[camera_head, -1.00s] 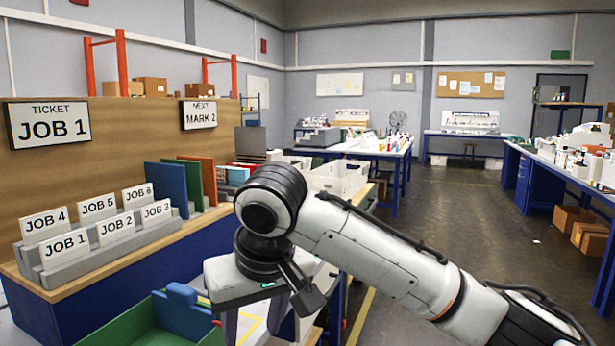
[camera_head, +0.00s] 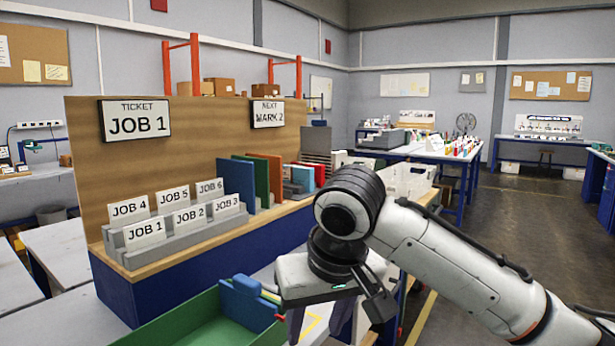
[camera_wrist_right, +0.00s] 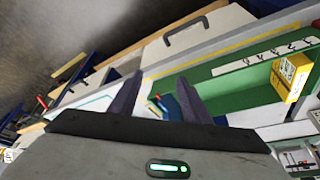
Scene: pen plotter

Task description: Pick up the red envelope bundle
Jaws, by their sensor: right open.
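A small red upright item (camera_head: 319,174) stands among thin items at the right end of the wooden-topped bench, behind the coloured boards. I cannot tell whether it is the red envelope bundle. No other clear envelope bundle shows. My right gripper (camera_head: 318,326) points down in front of the bench, right of the green tray, apart from the red item. My left gripper is not in view.
A green tray (camera_head: 180,328) with a blue block (camera_head: 247,303) lies low in front. JOB cards (camera_head: 146,231) stand in grey racks on the bench. Blue (camera_head: 236,184), green and orange boards stand upright beside them. A yellow box (camera_wrist_right: 291,78) shows in the wrist view.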

